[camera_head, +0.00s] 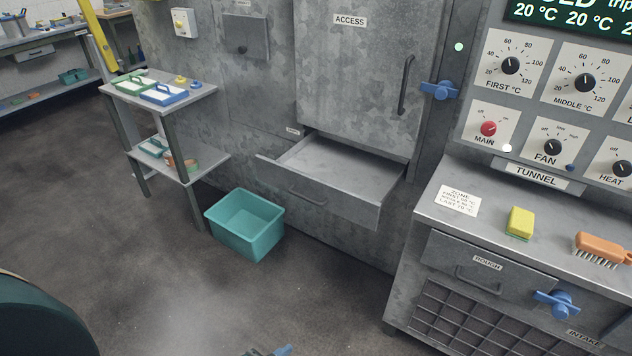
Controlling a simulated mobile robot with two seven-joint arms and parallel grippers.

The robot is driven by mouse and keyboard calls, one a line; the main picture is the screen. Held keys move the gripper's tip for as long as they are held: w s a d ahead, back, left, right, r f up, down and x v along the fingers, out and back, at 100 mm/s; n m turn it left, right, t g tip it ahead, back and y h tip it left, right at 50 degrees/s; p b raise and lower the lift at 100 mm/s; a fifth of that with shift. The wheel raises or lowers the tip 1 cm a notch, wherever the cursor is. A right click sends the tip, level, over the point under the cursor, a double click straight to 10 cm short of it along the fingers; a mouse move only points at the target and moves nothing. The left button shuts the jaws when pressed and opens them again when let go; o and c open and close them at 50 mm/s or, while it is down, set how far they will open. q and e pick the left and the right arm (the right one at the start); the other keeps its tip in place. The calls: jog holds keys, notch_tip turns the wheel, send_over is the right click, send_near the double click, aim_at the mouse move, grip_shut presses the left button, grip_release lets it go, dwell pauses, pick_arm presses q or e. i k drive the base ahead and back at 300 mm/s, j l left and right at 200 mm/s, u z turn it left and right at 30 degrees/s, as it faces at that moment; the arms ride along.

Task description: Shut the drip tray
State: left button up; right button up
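The drip tray (345,207) is a grey metal drawer with a bar handle on its front. It stands pulled out below the closed ACCESS door, and its inside looks empty. At the bottom edge a small grey and blue tip (270,351) shows, apparently part of my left gripper, well below and apart from the tray. Most of it is cut off, so its opening is hidden. My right gripper is not in view.
A teal bin (245,224) stands on the floor just left of and below the tray. A two-level side table (190,105) is further left. The counter (440,207) at right holds a sponge (519,222) and a brush (601,248). The floor in front is clear.

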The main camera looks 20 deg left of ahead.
aim_at(350, 180)
jog(key=i+j+z, duration=0.15)
jog(key=i, duration=0.35)
jog(key=i+j+z, duration=0.15)
jog(key=i+j, duration=0.3)
jog(key=i, duration=0.05)
